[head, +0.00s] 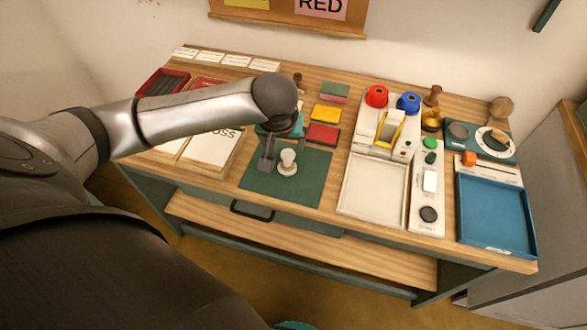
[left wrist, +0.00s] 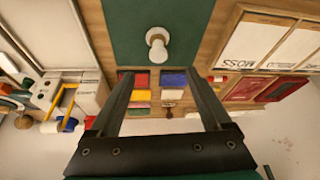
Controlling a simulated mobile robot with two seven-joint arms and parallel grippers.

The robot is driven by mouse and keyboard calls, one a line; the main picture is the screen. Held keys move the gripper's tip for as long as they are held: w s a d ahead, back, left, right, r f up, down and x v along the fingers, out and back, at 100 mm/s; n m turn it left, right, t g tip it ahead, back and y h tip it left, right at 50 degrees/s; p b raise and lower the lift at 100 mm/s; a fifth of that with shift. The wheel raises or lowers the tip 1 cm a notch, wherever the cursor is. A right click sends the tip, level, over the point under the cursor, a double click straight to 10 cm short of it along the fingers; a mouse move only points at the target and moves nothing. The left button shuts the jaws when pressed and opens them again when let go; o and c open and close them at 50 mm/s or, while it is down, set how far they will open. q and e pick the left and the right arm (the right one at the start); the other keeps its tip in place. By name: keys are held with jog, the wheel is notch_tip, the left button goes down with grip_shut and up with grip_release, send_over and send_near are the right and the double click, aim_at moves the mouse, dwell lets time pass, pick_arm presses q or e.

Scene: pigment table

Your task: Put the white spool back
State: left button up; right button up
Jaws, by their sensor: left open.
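The white spool (head: 288,162) stands on the dark green mat (head: 310,188) near the middle of the table. It also shows in the left wrist view (left wrist: 157,42), beyond the fingertips. My left gripper (head: 279,150) is open and empty, pointing down over the mat just left of the spool in the head view. In the left wrist view the fingers (left wrist: 158,74) are spread apart, and the spool is not between them. A white stand (head: 395,132) with a yellow frame carries a red spool (head: 376,96) and a blue spool (head: 408,102). My right gripper is out of view.
Coloured pads, among them a red one (head: 323,134) and a yellow one (head: 326,114), lie behind the mat. A white tray (head: 348,188), a white panel (head: 427,205) and a blue tray (head: 495,215) fill the right side. Sample boards (head: 213,150) lie left.

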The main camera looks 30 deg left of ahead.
aim_at(288, 154)
pick_arm(q)
jog(key=b+x, duration=0.1)
jog(key=x, duration=0.6)
jog(key=shift+w+a+f+b, duration=0.1)
jog(key=shift+w+f+b, duration=0.15)
jog(key=shift+b, duration=0.1)
jog(key=shift+f, duration=0.35)
jog(key=shift+w+a+f, duration=0.1)
jog(key=shift+w+f, duration=0.05)
jog(key=shift+w, duration=0.05)
jog(key=shift+w+b+x, duration=0.15)
jog(key=shift+b+x, duration=0.3)
jog(key=shift+x, duration=0.7)
jog(key=shift+w+b+x, duration=0.15)
jog(key=shift+b+x, duration=0.3)
jog(key=shift+x, duration=0.75)
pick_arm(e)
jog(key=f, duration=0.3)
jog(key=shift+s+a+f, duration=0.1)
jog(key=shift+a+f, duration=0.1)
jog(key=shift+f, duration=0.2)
pick_arm(q)
grip_shut()
